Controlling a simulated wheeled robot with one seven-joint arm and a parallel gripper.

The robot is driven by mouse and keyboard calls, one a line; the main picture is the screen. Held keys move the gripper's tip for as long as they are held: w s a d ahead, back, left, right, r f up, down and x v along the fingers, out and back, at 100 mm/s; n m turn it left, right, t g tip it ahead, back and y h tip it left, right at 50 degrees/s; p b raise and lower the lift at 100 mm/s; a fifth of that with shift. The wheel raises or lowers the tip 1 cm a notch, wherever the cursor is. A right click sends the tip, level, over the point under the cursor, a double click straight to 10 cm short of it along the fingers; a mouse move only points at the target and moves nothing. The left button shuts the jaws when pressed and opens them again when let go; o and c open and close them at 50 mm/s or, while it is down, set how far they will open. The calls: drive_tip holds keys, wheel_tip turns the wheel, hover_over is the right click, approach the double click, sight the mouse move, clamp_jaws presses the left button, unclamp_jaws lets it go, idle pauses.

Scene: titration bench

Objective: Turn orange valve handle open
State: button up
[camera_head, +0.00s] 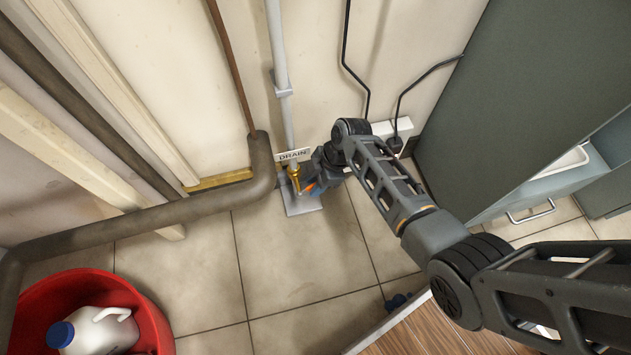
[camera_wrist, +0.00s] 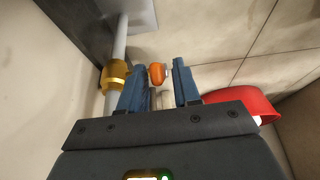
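The orange valve handle (camera_wrist: 157,74) shows in the wrist view between the tips of my gripper (camera_wrist: 158,84). The two blue-grey fingers are apart, with gaps visible on both sides of the handle. The brass valve body (camera_wrist: 115,76) sits on a pale vertical pipe just left of the fingers. In the head view, the brass valve (camera_head: 294,172) stands low by the wall under a DRAIN label (camera_head: 294,155). My gripper (camera_head: 308,188) reaches it from the right and partly hides it. Only a bit of orange shows there.
A red tub (camera_head: 150,318) with a white jug (camera_head: 98,332) stands at lower left. A thick brown pipe (camera_head: 190,207) runs along the wall. A power strip (camera_head: 392,128) with black cords and a grey cabinet (camera_head: 520,90) are at right. The tiled floor (camera_head: 290,255) before the valve is clear.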

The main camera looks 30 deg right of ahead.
sight(307, 188)
clamp_jaws()
drive_tip(key=shift+r, duration=0.1)
idle(0.4)
drive_tip(key=shift+w+a+r+h+p, duration=0.1)
drive_tip(key=shift+a+r+h+p, duration=0.3)
drive_tip(key=shift+h+p, duration=0.55)
drive_tip(key=shift+w+a+r+g+h+p, duration=0.2)
drive_tip(key=shift+a+g+h+p, duration=0.15)
drive_tip(key=shift+p, duration=0.35)
drive_tip(key=shift+w+a+r+g+h+p, duration=0.1)
drive_tip(key=shift+a+g+h+p, duration=0.25)
drive_tip(key=shift+h, duration=0.45)
drive_tip(key=shift+w+a+g+h+p, duration=0.1)
drive_tip(key=shift+a+g+h+p, duration=0.15)
drive_tip(key=shift+h, duration=0.55)
drive_tip(key=shift+o, duration=0.7)
unclamp_jaws()
